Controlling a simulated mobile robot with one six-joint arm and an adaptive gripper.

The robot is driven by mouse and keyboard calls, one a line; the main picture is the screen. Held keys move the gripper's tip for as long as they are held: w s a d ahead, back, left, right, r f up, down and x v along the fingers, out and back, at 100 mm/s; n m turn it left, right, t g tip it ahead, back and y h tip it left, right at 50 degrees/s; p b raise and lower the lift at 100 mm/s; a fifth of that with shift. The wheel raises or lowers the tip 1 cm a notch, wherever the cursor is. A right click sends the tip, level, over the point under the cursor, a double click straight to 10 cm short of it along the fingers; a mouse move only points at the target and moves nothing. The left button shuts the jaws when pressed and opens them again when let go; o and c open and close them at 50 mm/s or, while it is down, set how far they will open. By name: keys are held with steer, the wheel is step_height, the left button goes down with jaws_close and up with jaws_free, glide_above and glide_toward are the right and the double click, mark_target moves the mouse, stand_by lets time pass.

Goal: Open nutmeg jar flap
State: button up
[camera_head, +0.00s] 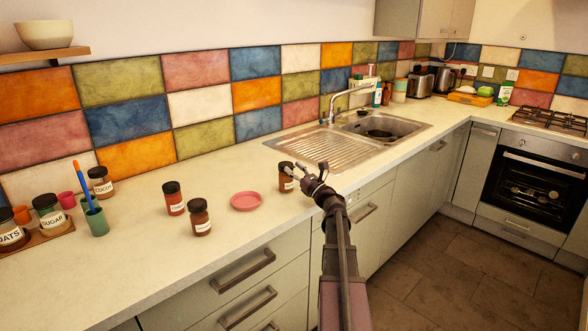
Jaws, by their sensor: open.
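A small brown jar with a dark lid (286,178) stands upright on the counter near the sink. Its pale label is partly covered by my gripper, so I cannot read whether it says nutmeg. My gripper (303,174) is open just to the right of this jar, overlapping its right edge; I cannot tell whether they touch. The lid looks closed. Two similar dark-lidded jars, one red-brown (174,199) and one brown (199,218), stand further left; their labels are too small to read surely.
A pink dish (246,201) lies between the jars and my gripper. The sink (350,140) is behind. At left stand a cocoa jar (101,183), a green cup (96,222) and a sugar jar (49,215). The front counter strip is clear.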

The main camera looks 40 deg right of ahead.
jaws_close()
